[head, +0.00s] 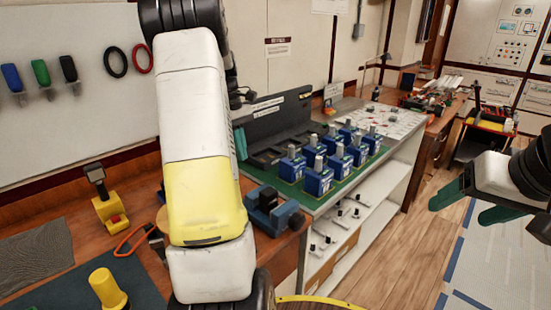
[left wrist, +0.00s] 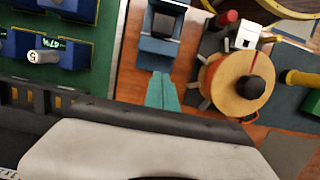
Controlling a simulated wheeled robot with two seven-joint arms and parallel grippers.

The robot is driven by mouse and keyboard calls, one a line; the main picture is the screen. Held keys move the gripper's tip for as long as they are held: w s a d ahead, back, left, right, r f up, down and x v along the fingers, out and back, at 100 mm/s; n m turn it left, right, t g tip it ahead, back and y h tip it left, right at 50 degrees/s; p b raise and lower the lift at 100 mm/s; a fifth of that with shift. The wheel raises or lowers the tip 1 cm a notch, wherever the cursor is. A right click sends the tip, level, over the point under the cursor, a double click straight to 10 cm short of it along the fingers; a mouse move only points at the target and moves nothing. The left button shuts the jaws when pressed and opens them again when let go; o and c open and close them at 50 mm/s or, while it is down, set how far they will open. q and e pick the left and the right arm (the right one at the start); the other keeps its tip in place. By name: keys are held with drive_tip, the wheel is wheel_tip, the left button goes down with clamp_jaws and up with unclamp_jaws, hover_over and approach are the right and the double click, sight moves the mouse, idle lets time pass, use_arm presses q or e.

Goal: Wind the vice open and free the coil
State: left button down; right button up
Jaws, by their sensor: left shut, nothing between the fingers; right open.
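The blue vice (head: 289,214) stands at the bench's right edge, with a dark block in its jaws. In the left wrist view the vice (left wrist: 158,47) lies just ahead of my fingertips, and the dark block (left wrist: 163,25) sits between its blue jaws; I cannot tell whether it is the coil. My left gripper (head: 240,143) is mostly hidden behind my arm. In the left wrist view its teal fingers (left wrist: 163,90) are together and empty, apart from the vice as far as I can tell. My right gripper (head: 480,200) is open and empty at the right, over the floor.
A round wooden disc (left wrist: 230,72) with a black knob is beside the vice. An orange-handled tool (head: 132,241) and yellow stand (head: 109,211) are on the bench. Several blue breakers (head: 318,180) stand on a green mat (head: 308,200).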

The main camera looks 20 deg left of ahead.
sight(257, 192)
use_arm(q)
drive_tip(key=x, duration=0.8)
drive_tip(key=shift+s+d+f, duration=0.1)
drive_tip(key=shift+d+f, duration=0.05)
drive_tip(key=shift+f, duration=0.2)
drive_tip(key=d, duration=0.1)
drive_tip(key=s+d, duration=0.1)
drive_tip(key=d, duration=0.1)
drive_tip(key=shift+s, duration=0.15)
drive_tip(key=shift+s+d, duration=0.1)
drive_tip(key=shift+d, duration=0.25)
drive_tip(key=shift+s+d, duration=0.2)
drive_tip(key=shift+d, duration=0.25)
drive_tip(key=shift+s+d, duration=0.2)
drive_tip(key=shift+d, duration=0.25)
